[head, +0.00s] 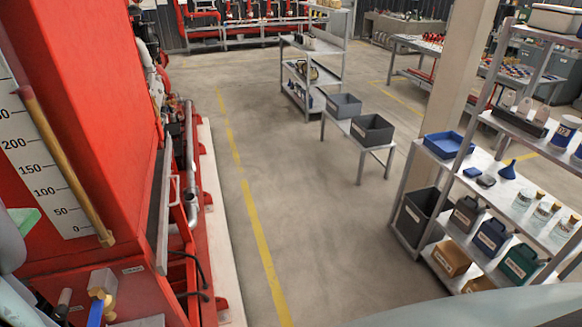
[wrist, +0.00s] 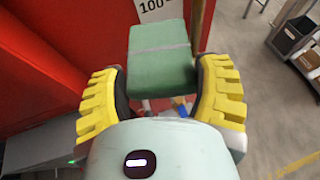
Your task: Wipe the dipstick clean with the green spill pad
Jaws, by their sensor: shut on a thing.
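My gripper (wrist: 161,72) has its yellow ridged fingers shut on the green spill pad (wrist: 161,50), a thick block with a pale band across it. The pad is held up in front of the red tank. In the head view only a corner of the pad (head: 24,219) shows at the left edge, and the fingers are not clear there.
The red tank (head: 95,110) fills the left side. A brass valve (head: 102,283) with a blue handle is low beside it. Clear floor (head: 300,230) lies in the middle. A stocked shelf (head: 495,165) stands at right, and a small table holds grey bins (head: 372,130).

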